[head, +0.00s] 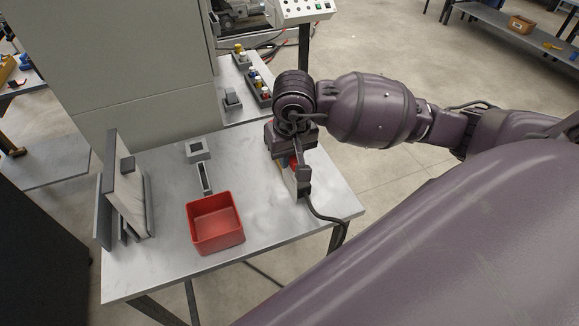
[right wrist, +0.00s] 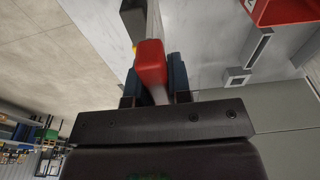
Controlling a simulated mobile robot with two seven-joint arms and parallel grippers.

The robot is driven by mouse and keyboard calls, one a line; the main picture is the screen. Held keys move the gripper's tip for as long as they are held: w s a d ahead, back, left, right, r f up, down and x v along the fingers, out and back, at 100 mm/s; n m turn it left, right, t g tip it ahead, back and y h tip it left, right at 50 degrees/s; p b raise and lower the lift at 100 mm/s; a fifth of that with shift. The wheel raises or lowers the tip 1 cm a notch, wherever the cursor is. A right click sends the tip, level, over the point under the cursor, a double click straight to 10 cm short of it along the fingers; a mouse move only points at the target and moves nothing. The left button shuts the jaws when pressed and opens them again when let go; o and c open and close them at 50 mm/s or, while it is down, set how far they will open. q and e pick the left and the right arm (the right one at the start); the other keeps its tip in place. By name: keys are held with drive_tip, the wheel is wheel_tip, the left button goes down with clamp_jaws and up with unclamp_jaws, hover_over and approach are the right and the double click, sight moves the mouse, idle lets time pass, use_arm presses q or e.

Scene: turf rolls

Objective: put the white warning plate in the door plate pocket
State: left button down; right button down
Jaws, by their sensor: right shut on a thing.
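My right gripper (head: 297,170) is over the right part of the metal table. It is shut on a red-topped piece (right wrist: 150,62), which shows a thin pale edge in the right wrist view. In the head view, the fingers hide most of this piece. I cannot tell from its visible parts whether it is the white warning plate. An upright pale door-like panel (head: 126,196) in a grey frame stands at the table's left. Its pocket cannot be made out clearly. My left gripper is not in view.
A red open bin (head: 215,222) stands near the table's front middle. A narrow grey slotted holder (head: 204,178) and a small grey square block (head: 197,149) are behind it. A large grey cabinet (head: 140,75) borders the back. Bare tabletop lies between bin and gripper.

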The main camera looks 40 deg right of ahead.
sight(290, 170)
drive_tip(key=shift+f, duration=2.15)
drive_tip(key=shift+f, duration=0.15)
drive_tip(key=c, duration=1.1)
unclamp_jaws()
drive_tip(key=shift+o, duration=0.2)
